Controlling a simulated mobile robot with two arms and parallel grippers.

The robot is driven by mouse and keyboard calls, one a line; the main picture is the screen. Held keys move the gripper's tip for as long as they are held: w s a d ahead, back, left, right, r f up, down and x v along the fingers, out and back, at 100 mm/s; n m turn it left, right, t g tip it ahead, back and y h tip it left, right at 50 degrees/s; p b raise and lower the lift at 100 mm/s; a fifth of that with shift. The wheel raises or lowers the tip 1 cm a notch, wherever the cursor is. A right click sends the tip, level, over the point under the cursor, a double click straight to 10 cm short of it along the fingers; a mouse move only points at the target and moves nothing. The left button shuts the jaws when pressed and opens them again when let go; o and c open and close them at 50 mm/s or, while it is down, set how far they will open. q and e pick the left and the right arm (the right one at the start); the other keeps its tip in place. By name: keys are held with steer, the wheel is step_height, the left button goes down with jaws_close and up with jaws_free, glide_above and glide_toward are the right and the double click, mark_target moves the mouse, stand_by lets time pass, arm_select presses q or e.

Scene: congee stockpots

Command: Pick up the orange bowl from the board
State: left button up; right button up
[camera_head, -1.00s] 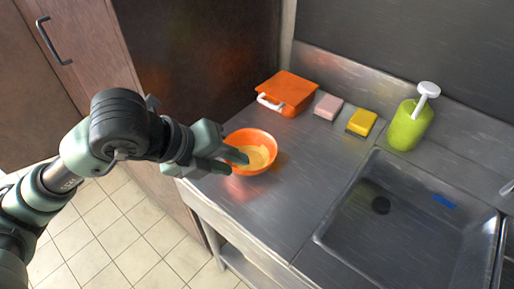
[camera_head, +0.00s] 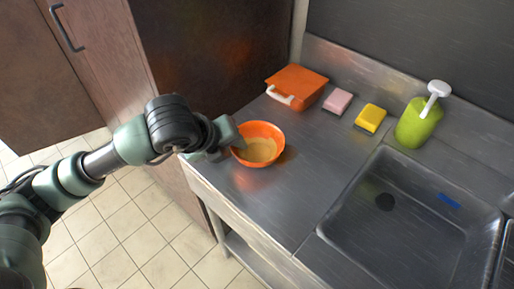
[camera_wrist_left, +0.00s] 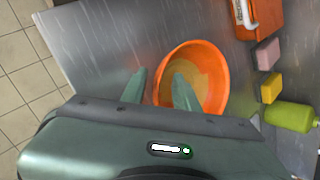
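The orange bowl (camera_head: 262,131) stands upright on the metal counter (camera_head: 268,200), near its left edge, with a yellowish inside. No separate board shows under it. My left gripper (camera_head: 228,137) is at the bowl's left rim in the head view. In the left wrist view, the left gripper (camera_wrist_left: 158,85) is open, with one finger outside the bowl (camera_wrist_left: 214,70) and the other over its inside. The near rim lies between the fingers, and a gap shows beside the outer finger. The gripper body hides the bowl's near part there. My right gripper is not in view.
An orange box (camera_head: 300,82) with a white handle stands behind the bowl. A pink sponge (camera_head: 338,101), a yellow sponge (camera_head: 371,117) and a green pump bottle (camera_head: 416,126) line the back. A sink (camera_head: 395,225) is at right. The counter's front is clear.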

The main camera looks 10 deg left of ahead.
arm_select(q)
jaws_close()
stand_by(1.3)
